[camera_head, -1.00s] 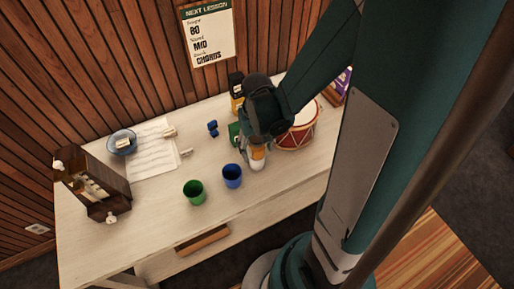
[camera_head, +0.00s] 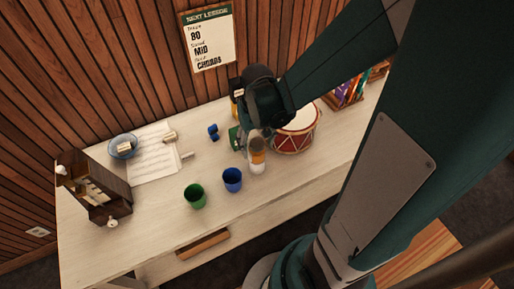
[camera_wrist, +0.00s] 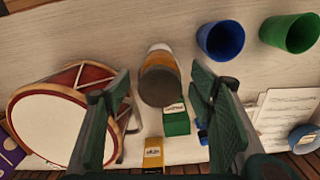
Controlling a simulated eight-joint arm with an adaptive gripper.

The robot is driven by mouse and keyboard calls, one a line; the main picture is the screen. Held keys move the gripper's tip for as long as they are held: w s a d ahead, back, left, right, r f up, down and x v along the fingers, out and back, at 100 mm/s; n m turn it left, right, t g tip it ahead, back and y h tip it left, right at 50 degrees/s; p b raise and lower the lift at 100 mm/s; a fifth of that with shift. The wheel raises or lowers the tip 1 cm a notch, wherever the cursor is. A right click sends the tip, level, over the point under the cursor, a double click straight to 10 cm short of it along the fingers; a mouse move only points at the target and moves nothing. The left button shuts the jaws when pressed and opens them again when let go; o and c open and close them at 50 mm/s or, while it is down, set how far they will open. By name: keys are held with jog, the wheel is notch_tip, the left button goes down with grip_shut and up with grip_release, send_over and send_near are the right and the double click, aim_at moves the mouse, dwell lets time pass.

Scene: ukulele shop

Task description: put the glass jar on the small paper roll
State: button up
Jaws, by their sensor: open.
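A small upright vessel with a dark top, an orange band and a white lower end, seemingly the glass jar (camera_head: 257,158), stands on the desk left of the drum. In the wrist view the jar (camera_wrist: 160,80) lies between the two spread fingers of my gripper (camera_wrist: 158,72), with space on both sides. My gripper (camera_head: 259,130) is open just above and behind it in the head view. Small pale rolls lie by the sheet music: one at its upper right (camera_head: 170,136) and a smaller one (camera_head: 187,155) at its right edge. I cannot tell which is the small paper roll.
A blue cup (camera_head: 232,180) and a green cup (camera_head: 195,196) stand in front. The red drum (camera_head: 293,140) is close on the right. A green box (camera_wrist: 176,122) and yellow box (camera_wrist: 153,152) are near the jar. A glass bowl (camera_head: 124,146) and wooden box (camera_head: 98,190) are left.

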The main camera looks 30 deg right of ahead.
jog(key=shift+r+p, duration=0.5)
jog(key=shift+r, duration=3.15)
jog(key=shift+r, duration=0.15)
jog(key=shift+s+a+r, duration=0.1)
jog(key=shift+a+r, duration=0.05)
jog(key=shift+r, duration=0.35)
jog(key=s+a+r+n+t, duration=0.1)
jog(key=s+a+r+t, duration=0.1)
jog(key=r, duration=0.5)
jog(key=s+a+r+t, duration=0.2)
jog(key=s+r+t, duration=0.1)
jog(key=r+t, duration=0.2)
jog(key=shift+a+r+n, duration=0.3)
jog(key=shift+r+n, duration=0.1)
jog(key=shift+r, duration=0.8)
